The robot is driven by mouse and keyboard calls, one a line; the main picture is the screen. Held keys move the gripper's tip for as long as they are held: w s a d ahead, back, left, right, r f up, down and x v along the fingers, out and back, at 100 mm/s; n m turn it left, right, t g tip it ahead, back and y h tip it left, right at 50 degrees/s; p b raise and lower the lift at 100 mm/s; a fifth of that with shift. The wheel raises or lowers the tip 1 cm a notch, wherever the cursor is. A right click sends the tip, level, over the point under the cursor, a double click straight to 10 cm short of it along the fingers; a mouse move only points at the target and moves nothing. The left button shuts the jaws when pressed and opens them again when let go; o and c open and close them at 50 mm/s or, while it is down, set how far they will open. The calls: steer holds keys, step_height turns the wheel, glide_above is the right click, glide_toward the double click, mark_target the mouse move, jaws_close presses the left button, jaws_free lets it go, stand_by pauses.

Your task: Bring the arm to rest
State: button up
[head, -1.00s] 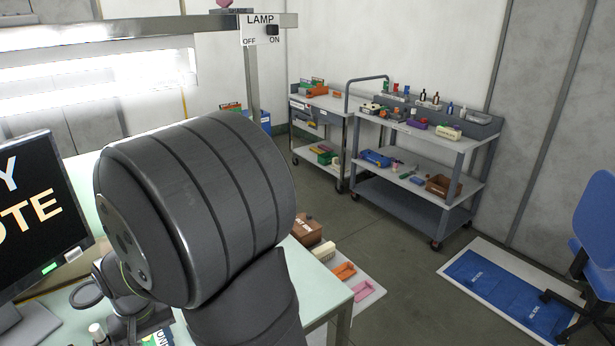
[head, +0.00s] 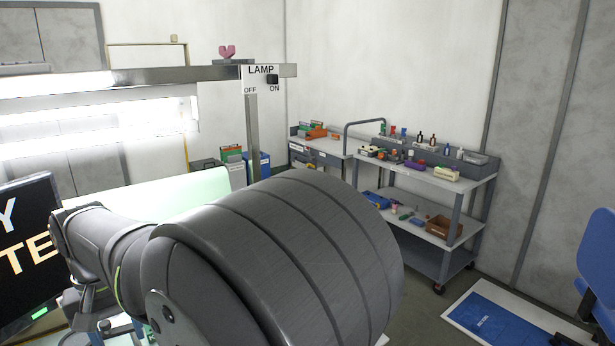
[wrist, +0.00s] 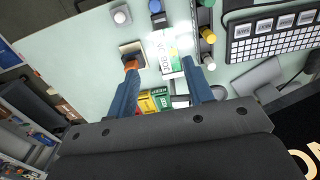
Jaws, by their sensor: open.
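My gripper (wrist: 160,64) shows in the wrist view with its two blue fingers apart, open, with nothing visibly held. It is above a pale work table (wrist: 85,60). A white and green box (wrist: 167,62) shows between and beyond the fingertips. A small orange piece (wrist: 131,63) shows at the left fingertip; I cannot tell whether they touch. In the head view my arm's large dark links fill the lower middle and left, and the fingers cannot be made out there.
A keyboard (wrist: 275,35) lies at the right of the wrist view. Yellow and green boxes (wrist: 152,101) show between the fingers. In the head view a monitor (head: 25,245) stands left, a lamp (head: 130,78) crosses above the table, and a cart (head: 440,180) stands behind.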

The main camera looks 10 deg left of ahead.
steer(key=shift+f, duration=2.25)
steer(key=o, duration=0.4)
steer(key=shift+w+a, duration=0.1)
steer(key=shift+a, duration=0.05)
steer(key=o, duration=0.8)
steer(key=w+a+r, duration=0.1)
steer(key=w+a, duration=0.1)
steer(key=w+a+r, duration=0.1)
steer(key=w+a, duration=0.1)
steer(key=w+a+r, duration=0.2)
steer(key=shift+w, duration=0.1)
steer(key=shift+c, duration=0.2)
step_height(320, 180, down, 10)
steer(key=shift+w+a, duration=0.15)
steer(key=shift+a, duration=0.05)
steer(key=shift+r, duration=0.2)
step_height(320, 180, up, 10)
